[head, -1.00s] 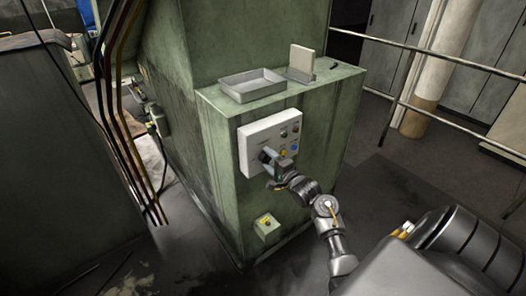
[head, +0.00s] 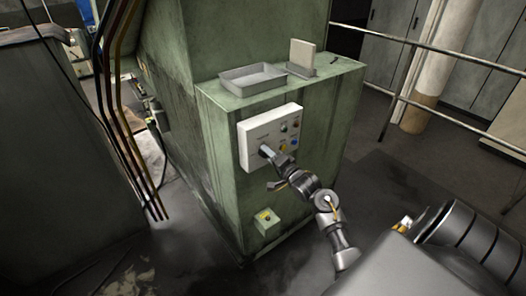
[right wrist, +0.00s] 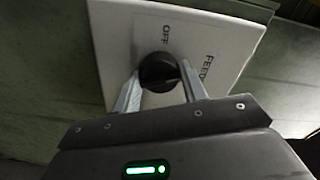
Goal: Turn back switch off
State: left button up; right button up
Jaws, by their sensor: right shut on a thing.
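The black rotary switch (right wrist: 158,72) sits on a white control panel (head: 258,128) on the green machine's front face. In the right wrist view its plate carries the words "OFF" and "FEED". My right gripper (right wrist: 160,80) is shut on the switch, one finger on each side of it. In the head view the right gripper (head: 267,153) reaches the panel's lower left part and hides most of the switch. I cannot tell exactly which mark the switch points to. My left gripper is not in view.
A grey tray (head: 252,82) and a small stand (head: 301,57) rest on the machine's ledge. A small button box (head: 266,220) is below. A railing (head: 440,53) runs at the right.

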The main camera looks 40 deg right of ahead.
jog(key=n, duration=0.6)
jog(key=shift+n+b, duration=0.35)
jog(key=shift+n, duration=0.05)
jog(key=o, duration=1.2)
jog(key=s+p, duration=0.4)
jog(key=s, duration=0.4)
jog(key=shift+a+p, duration=0.1)
jog(key=shift+p, duration=0.2)
